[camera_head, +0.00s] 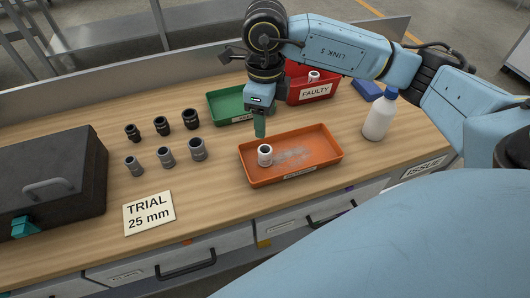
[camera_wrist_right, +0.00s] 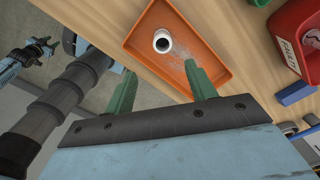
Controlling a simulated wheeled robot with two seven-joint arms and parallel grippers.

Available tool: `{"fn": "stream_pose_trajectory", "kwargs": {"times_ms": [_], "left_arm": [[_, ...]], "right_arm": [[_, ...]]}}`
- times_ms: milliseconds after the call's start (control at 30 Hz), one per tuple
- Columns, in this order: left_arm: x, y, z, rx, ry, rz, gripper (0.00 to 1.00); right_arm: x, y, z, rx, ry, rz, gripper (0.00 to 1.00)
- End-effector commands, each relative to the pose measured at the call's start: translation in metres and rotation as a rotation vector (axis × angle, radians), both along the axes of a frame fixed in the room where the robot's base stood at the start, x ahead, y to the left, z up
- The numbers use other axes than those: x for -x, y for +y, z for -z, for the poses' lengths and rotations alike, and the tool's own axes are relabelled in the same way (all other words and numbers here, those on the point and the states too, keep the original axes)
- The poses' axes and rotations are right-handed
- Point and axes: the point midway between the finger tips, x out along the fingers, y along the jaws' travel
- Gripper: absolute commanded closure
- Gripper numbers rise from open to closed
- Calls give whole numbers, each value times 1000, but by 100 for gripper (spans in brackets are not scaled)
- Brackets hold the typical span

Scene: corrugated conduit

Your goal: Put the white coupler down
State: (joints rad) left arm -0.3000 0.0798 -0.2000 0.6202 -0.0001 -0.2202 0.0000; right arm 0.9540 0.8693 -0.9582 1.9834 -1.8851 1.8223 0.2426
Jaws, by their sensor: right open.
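A white coupler (camera_head: 265,154) stands upright in the left part of an orange tray (camera_head: 320,164). In the right wrist view the coupler (camera_wrist_right: 162,42) shows its dark round opening, with the tray (camera_wrist_right: 222,50) around it. My right gripper (camera_head: 260,126) is above the tray's back edge, a little behind and above the coupler. In the wrist view its two green fingers (camera_wrist_right: 160,88) are spread wide with nothing between them, and the coupler lies beyond the tips, apart from them.
A red FAULTY bin (camera_head: 314,92) holding a white part and a green tray (camera_head: 228,107) stand behind. A white bottle (camera_head: 378,118) stands right. Several black and grey couplers (camera_head: 164,156), a TRIAL 25 mm card (camera_head: 149,213) and a dark case (camera_head: 50,165) are left.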

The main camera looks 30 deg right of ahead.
Motion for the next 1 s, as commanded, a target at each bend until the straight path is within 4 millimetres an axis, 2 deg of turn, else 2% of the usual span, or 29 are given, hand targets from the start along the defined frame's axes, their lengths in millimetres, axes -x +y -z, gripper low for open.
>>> {"fn": "stream_pose_trajectory", "kwargs": {"times_ms": [500, 700, 833, 1000], "left_arm": [[0, 0, 14, 0, 0, 0, 64], [0, 0, 18, 0, 0, 0, 64], [0, 0, 20, 0, 0, 0, 64], [0, 0, 20, 0, 0, 0, 64]], "right_arm": [[-9, -8, 7, 1, 2, -1218, 44], [-12, -10, 9, -1, 1, -1640, 44], [-13, -11, 9, -1, 1, -1817, 44], [-13, -11, 13, -3, 1, -1912, 44]]}}
